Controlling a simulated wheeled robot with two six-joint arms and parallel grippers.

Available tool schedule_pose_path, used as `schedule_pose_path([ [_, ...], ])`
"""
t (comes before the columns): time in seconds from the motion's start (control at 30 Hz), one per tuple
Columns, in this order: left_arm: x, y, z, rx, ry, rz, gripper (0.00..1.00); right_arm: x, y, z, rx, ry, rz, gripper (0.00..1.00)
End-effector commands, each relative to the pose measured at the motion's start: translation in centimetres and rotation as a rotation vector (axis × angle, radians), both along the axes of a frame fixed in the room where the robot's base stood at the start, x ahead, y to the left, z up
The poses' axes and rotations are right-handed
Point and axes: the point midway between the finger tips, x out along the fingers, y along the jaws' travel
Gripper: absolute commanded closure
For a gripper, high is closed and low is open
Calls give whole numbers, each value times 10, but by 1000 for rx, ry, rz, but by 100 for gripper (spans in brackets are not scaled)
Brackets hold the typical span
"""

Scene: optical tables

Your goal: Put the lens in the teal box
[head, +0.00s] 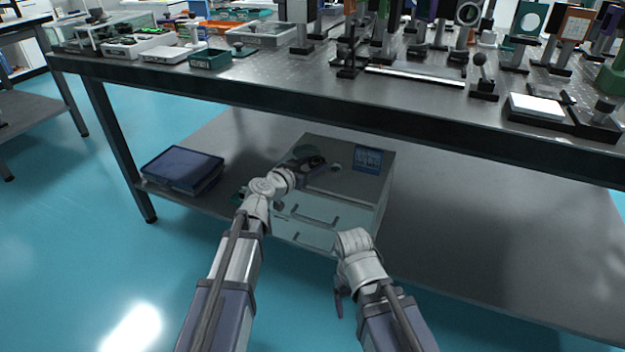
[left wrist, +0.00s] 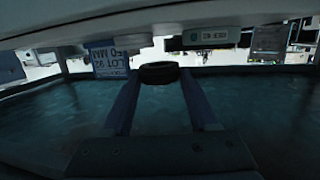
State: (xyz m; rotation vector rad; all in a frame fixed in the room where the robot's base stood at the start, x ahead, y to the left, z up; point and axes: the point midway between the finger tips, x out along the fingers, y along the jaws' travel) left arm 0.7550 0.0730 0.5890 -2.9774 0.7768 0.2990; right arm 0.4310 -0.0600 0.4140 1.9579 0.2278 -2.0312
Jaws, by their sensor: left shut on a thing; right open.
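In the left wrist view a dark round, ring-rimmed lens (left wrist: 158,72) sits between the fingertips of my left gripper (left wrist: 162,80). The gripper is shut on it. In the head view my left gripper (head: 328,166) is over the top of a grey drawer cabinet under the table. The lens is too small there to make out clearly. A small dark teal box (head: 210,60) stands on the tabletop near its front left edge, above and left of the gripper and apart from it. My right gripper (head: 339,298) is low in front of the cabinet, open and empty.
The table's front edge (head: 330,108) lies above both grippers. The drawer cabinet (head: 340,190) stands on the lower shelf, with a blue label (head: 368,160) on top. A dark blue case (head: 183,168) lies left. Optics mounts crowd the tabletop's right. The lower shelf's right side is clear.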

Motion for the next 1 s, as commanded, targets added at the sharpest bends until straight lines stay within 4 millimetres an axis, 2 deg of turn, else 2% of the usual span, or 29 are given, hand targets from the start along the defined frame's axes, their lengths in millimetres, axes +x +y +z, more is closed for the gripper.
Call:
schedule_pose_path([
  [0.37,0,0,-38,0,0,0,95,0,0,-38,1,-2,-2,19],
  [0.8,0,0,-41,0,0,0,95,0,0,-41,1,-2,-2,19],
  [0.83,0,0,-40,0,0,0,38,0,0,-40,1,-2,-2,19],
  [1.0,0,0,-39,0,0,0,19,0,0,-39,1,-2,-2,19],
])
